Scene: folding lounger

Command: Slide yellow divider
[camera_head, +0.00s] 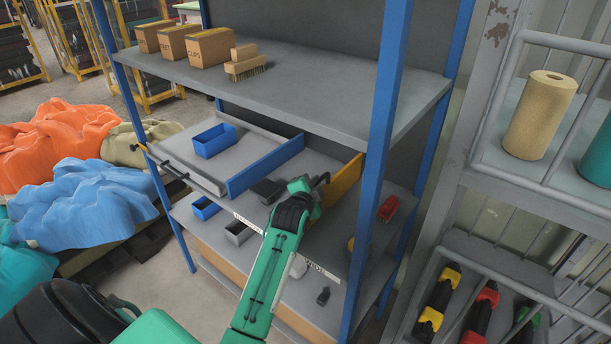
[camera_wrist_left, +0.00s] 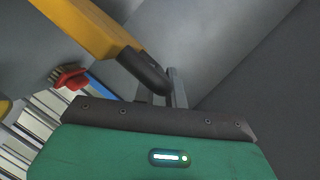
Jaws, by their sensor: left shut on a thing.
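The yellow divider (camera_head: 345,182) stands on edge on the middle shelf of the blue-framed rack, right of the blue divider (camera_head: 264,166). In the left wrist view the yellow divider (camera_wrist_left: 93,28) comes in from the top left and ends in a dark rounded tip (camera_wrist_left: 146,72). My left gripper (camera_head: 322,181) is at its near end and shut on it. In the wrist view the fingers (camera_wrist_left: 170,90) meet that dark tip and partly hide behind it. My right gripper is not in view.
A blue bin (camera_head: 215,140) sits left of the blue divider. A red brush (camera_head: 388,208) lies right of the yellow divider. The blue front post (camera_head: 380,120) stands close on the right. Boxes (camera_head: 208,48) stand on the upper shelf.

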